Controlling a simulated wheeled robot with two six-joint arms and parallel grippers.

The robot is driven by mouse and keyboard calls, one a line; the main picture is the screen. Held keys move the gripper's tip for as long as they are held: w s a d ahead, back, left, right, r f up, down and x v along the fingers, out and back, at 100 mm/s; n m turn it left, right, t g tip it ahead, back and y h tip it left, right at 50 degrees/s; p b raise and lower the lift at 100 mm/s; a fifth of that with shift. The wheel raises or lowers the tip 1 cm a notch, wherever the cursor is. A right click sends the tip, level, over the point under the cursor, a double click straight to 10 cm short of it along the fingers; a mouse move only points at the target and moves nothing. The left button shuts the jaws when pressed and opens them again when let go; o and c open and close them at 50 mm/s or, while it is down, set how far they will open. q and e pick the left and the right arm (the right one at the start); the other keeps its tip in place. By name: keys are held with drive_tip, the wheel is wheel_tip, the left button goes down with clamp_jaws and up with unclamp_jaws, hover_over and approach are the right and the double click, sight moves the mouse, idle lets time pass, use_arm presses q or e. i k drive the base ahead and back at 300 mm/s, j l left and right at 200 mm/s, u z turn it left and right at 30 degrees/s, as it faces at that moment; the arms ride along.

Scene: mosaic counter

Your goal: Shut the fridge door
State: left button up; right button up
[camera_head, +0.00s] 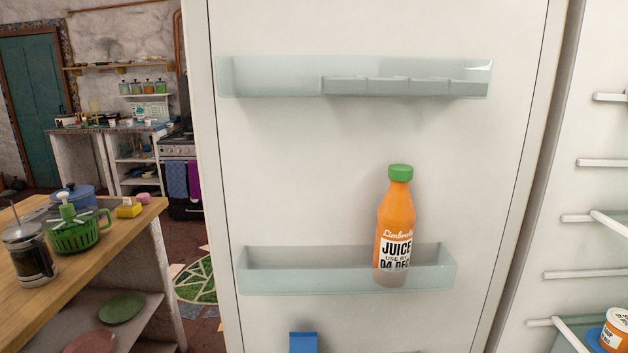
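The white fridge door (300,170) stands open and fills the middle of the head view, its inner side facing me. A clear upper door shelf (270,78) looks empty apart from a ridged insert. A clear lower door shelf (300,277) holds an upright orange juice bottle (397,225) with a green cap. The fridge interior (600,150) shows at the right edge, with white shelf supports and a tub (614,330) low down. Neither of my grippers is in view.
A wooden counter (30,285) stands at the left with a French press (28,255), a green container (78,232), a blue pot (75,195) and a yellow sponge (129,208). A stove (177,148) and a teal door (35,85) are farther back.

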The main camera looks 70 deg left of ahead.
sight(301, 111)
drive_tip(key=k+j+u, duration=0.1)
drive_tip(key=j+u, duration=0.6)
drive_tip(key=j+z, duration=0.2)
drive_tip(key=j, duration=0.45)
drive_tip(key=j+z, duration=0.25)
drive_tip(key=j, duration=0.35)
drive_tip(key=k+j+z, duration=0.2)
drive_tip(key=j, duration=0.45)
drive_tip(key=i+j+z, duration=0.1)
drive_tip(key=j+z, duration=0.3)
drive_tip(key=j, duration=0.15)
drive_tip(key=j+z, duration=0.4)
drive_tip(key=j, duration=0.15)
drive_tip(key=j+z, duration=0.45)
drive_tip(key=j, duration=0.15)
